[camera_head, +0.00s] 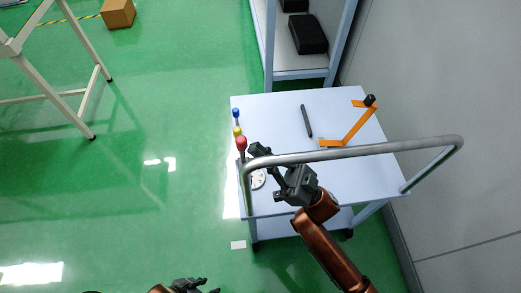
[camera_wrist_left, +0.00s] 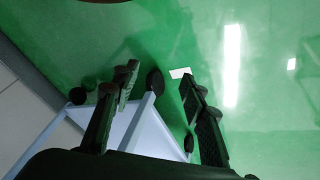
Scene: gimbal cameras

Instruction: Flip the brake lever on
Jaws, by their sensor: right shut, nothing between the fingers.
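A row of ball-shaped knobs stands along the left edge of the cart: a red one (camera_head: 241,143), a yellow one (camera_head: 237,131) and a blue one (camera_head: 236,112). I cannot tell for certain which part is the brake lever. My right gripper (camera_head: 256,150) is shut and empty, just right of the red knob, by the cart's handle bar; contact is unclear. My left gripper (camera_head: 197,284) is low at the bottom edge of the head view. In the left wrist view the left gripper (camera_wrist_left: 157,82) is open, its fingers apart over the floor and cart.
The cart (camera_head: 275,107) carries a black stick (camera_head: 306,121) and an orange angled piece (camera_head: 358,127). Its grey handle bar (camera_head: 375,150) crosses near my right arm. A shelf (camera_head: 303,62) stands behind and a wall (camera_head: 440,90) at right. Green floor (camera_head: 180,90) is free at left.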

